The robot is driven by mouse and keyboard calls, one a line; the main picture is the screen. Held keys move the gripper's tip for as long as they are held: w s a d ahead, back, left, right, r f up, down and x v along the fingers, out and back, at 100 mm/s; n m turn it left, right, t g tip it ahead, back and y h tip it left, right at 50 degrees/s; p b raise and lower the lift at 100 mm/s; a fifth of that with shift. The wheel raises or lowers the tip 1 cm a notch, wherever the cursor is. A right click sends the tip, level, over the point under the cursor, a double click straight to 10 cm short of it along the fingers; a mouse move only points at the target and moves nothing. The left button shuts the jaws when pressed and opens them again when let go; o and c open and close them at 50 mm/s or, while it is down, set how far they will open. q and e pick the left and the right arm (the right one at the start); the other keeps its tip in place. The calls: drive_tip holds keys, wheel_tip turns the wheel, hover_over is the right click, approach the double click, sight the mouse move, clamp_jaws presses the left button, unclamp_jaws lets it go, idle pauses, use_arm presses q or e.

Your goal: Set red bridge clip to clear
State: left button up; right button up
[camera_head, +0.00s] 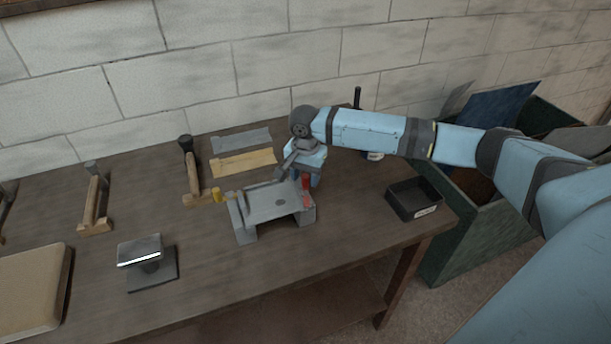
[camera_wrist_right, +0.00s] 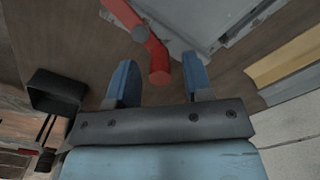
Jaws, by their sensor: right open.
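The red bridge clip (camera_head: 306,188) sits at the right side of a grey metal bridge-shaped stand (camera_head: 272,201) on the bench. In the right wrist view the red clip (camera_wrist_right: 156,55) is a bent red bar with a round grey pivot, beside the grey plate (camera_wrist_right: 195,28). My right gripper (camera_head: 311,180) is over the clip's far end, partly hiding it. In the wrist view its blue fingers (camera_wrist_right: 158,72) are apart, with the clip's rounded end in the gap and space on both sides. Contact is not visible. My left gripper is not in view.
A yellow piece (camera_head: 216,195) is at the stand's left side. A black labelled tray (camera_head: 414,199) stands to the right. Wooden-handled tools (camera_head: 192,170), grey and tan strips (camera_head: 243,160), and a block on a post (camera_head: 141,251) are nearby. The bench's front right is clear.

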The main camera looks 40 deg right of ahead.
drive_tip(key=shift+f, duration=0.3)
clamp_jaws()
drive_tip(key=shift+r+p, duration=0.15)
drive_tip(key=shift+p, duration=0.2)
drive_tip(key=n+p, duration=0.2)
drive_tip(key=p, duration=0.1)
drive_tip(key=shift+w+a+r, duration=0.1)
drive_tip(key=shift+a+r, duration=0.05)
drive_tip(key=shift+a, duration=0.15)
drive_tip(key=shift+f+n+p, duration=0.25)
drive_tip(key=shift+n+p, duration=0.15)
drive_tip(key=shift+p, duration=0.15)
unclamp_jaws()
